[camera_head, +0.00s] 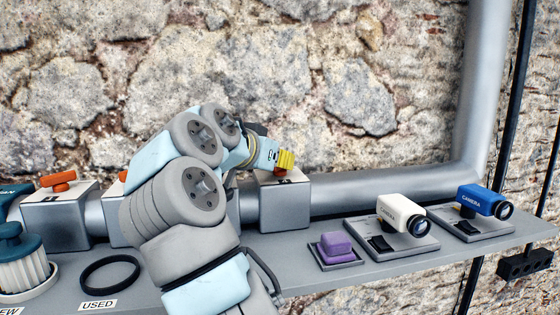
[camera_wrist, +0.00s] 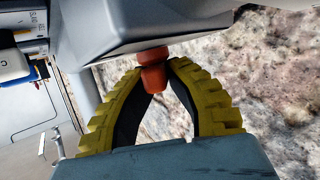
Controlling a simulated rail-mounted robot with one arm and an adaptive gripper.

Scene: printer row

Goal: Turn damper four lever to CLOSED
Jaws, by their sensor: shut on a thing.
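My gripper (camera_head: 286,161) has its yellow fingers at the top of the rightmost grey damper box (camera_head: 290,207) in the head view. In the wrist view, the yellow fingers (camera_wrist: 154,72) close around an orange lever (camera_wrist: 153,79) on the grey housing (camera_wrist: 160,22). The lever's end shows between the fingertips. In the head view the fingers and my arm hide most of this lever. The damper number and the OPEN or CLOSED marks cannot be read, so the lever's setting cannot be told.
Another damper box (camera_head: 60,215) with an orange lever (camera_head: 58,181) stands at the left; my arm partly covers one beside it. A pipe (camera_head: 390,189) runs behind. The shelf (camera_head: 330,280) holds a black ring (camera_head: 109,272), purple block (camera_head: 336,245), white camera (camera_head: 399,214) and blue camera (camera_head: 482,202).

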